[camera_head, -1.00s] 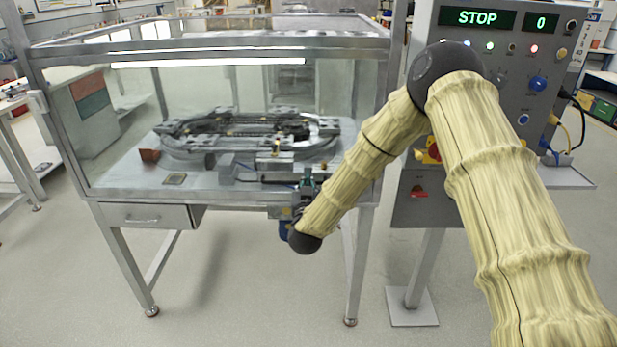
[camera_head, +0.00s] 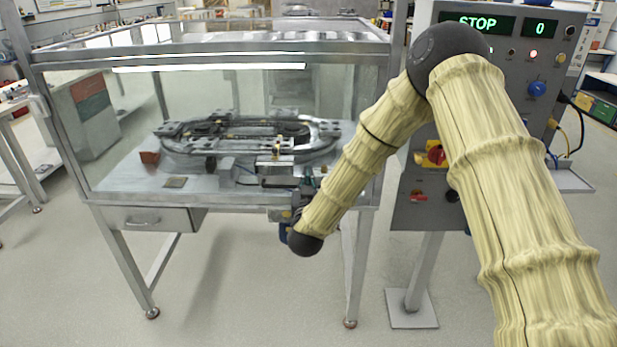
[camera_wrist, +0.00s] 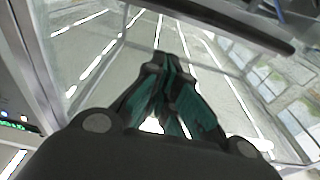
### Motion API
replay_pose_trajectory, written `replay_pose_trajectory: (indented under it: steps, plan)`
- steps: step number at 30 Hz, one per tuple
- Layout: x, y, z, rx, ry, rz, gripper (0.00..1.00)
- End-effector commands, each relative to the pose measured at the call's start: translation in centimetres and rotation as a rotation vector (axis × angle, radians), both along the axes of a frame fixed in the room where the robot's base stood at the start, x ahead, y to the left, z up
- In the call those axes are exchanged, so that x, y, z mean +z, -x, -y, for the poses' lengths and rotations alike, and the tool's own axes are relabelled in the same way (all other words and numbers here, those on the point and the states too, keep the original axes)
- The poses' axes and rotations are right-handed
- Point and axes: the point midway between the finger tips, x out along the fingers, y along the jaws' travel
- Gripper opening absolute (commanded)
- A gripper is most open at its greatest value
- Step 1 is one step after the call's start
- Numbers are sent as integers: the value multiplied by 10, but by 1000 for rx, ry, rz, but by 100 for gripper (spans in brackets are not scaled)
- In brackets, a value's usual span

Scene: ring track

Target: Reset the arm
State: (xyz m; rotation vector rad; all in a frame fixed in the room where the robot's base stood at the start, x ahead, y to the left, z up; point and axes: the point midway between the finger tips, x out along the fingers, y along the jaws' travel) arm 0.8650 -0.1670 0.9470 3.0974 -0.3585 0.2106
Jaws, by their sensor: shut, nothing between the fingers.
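My gripper (camera_wrist: 165,70) shows in the wrist view with its dark, green-padded fingers together and nothing between them. It points toward a glass pane with bright light lines reflected in it. In the head view my tan-sleeved arm rises at the right, bends at a dark elbow and comes down to a dark joint in front of the glass enclosure (camera_head: 110,190). The gripper itself is mostly hidden behind that forearm there.
A drawer (camera_head: 150,219) is shut below. A control panel (camera_head: 520,80) reading STOP and 0 stands right, partly behind my arm. Floor in front is clear.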

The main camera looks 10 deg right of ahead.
Motion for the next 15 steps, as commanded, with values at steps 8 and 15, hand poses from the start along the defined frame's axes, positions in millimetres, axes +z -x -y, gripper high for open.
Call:
replay_pose_trajectory:
  steps: [8,15]
  plan:
    - [-7,46,-11,1,1,2,0]
    - [-8,65,-15,0,-1,2,0]
